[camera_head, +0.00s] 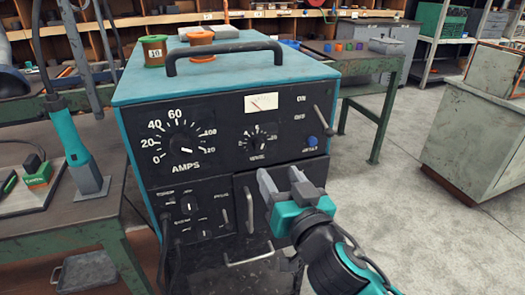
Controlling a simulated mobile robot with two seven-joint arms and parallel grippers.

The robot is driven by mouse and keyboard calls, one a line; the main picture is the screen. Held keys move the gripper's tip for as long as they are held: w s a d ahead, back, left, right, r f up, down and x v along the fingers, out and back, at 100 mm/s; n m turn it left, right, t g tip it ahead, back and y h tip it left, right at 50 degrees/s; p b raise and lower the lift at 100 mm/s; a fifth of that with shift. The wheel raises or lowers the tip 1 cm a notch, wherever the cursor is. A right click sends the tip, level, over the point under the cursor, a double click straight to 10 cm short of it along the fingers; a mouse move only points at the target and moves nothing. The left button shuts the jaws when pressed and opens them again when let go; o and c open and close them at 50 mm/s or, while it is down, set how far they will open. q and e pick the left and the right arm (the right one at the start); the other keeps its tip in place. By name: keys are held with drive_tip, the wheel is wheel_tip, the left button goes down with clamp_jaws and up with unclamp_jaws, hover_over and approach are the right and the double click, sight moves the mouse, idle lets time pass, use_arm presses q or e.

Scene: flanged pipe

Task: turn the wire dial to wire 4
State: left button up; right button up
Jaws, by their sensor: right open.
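The wire dial (258,137) is a small black knob with a ring of white marks on the dark front panel of a teal welding machine (215,62). It sits right of the larger AMPS dial (182,138). Its numbers and pointer are too small to read surely. My right gripper (280,176) is open and empty, with two grey fingers below and slightly right of the wire dial, in front of the panel's lower right part. It appears apart from the dial. My left gripper is not in view.
A lever (321,142) and a blue button (312,141) are at the panel's right. A green-framed bench (75,228) with a teal torch (66,137) stands left. Floor (400,190) is clear at right.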

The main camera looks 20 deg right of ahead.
sight(261, 148)
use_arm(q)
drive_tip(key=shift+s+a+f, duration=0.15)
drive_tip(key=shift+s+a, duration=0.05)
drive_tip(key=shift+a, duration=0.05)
use_arm(e)
drive_tip(key=w, duration=0.9)
drive_tip(key=shift+w+a, duration=0.2)
drive_tip(key=shift+w, duration=0.1)
drive_tip(key=shift+c, duration=0.2)
clamp_jaws()
use_arm(q)
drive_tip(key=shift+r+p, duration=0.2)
drive_tip(key=shift+p, duration=0.1)
